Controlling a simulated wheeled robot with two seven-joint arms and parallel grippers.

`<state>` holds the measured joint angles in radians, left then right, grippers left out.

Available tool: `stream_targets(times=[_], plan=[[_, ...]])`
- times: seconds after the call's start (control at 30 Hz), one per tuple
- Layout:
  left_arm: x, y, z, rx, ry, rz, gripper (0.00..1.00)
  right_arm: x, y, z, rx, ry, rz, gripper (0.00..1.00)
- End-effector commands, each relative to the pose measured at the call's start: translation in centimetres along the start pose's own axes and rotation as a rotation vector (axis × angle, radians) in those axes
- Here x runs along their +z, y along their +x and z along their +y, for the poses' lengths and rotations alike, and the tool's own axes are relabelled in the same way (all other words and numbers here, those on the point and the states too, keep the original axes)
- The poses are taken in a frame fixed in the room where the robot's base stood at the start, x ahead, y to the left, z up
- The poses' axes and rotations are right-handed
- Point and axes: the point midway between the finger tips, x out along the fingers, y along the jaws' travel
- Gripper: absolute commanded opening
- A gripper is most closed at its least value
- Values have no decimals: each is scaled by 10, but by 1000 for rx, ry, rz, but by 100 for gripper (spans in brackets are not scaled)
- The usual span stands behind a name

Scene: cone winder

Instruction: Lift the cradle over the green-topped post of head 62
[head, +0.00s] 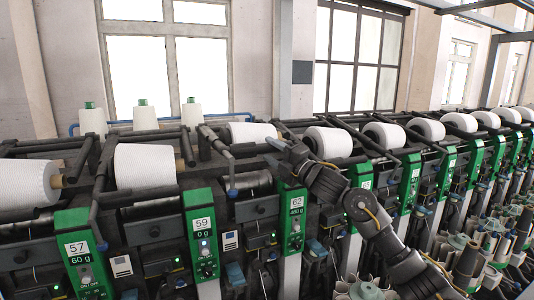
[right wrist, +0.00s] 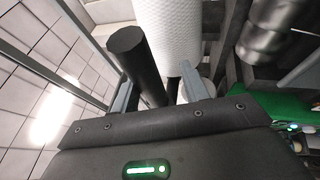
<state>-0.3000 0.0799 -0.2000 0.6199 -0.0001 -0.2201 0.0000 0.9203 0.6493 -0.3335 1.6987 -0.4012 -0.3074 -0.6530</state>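The panel of head 62 (head: 292,222) is a green-topped post in the middle of the head view, labelled 62. My right gripper (head: 274,150) is above and just left of its top, reaching in from the right. In the right wrist view its two grey fingers (right wrist: 160,95) are apart. A black round bar (right wrist: 138,62), apparently the cradle's handle, reaches between them, nearer the left finger, with a gap at the right finger. The white yarn cone (right wrist: 170,35) is just beyond; it seems to be the cone (head: 250,132) left of my gripper. The cradle is partly hidden. My left gripper is not in view.
Neighbouring green panels, 59 (head: 203,235) and 57 (head: 78,265), stand to the left. More heads with white cones (head: 328,142) run off to the right. Dark bars and rails crowd around the gripper. Several upright cones (head: 145,118) stand behind, at the left.

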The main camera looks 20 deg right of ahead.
Motion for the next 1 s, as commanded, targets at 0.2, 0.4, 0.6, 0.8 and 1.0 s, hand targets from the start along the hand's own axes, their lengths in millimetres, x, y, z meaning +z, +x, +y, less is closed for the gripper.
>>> stream_targets(times=[0.2, 0.4, 0.6, 0.8, 1.0], plan=[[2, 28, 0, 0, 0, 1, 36, 0, -47, -7, -3, -5, -1, 44], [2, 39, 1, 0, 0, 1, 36, 0, -75, -4, -3, -3, 0, 44], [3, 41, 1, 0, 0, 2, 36, -1, -85, -1, -2, -2, 1, 44], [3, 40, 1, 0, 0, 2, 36, 0, -85, -1, -2, -1, 0, 44], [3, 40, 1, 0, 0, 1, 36, 0, -85, -1, -2, -1, 0, 44]])
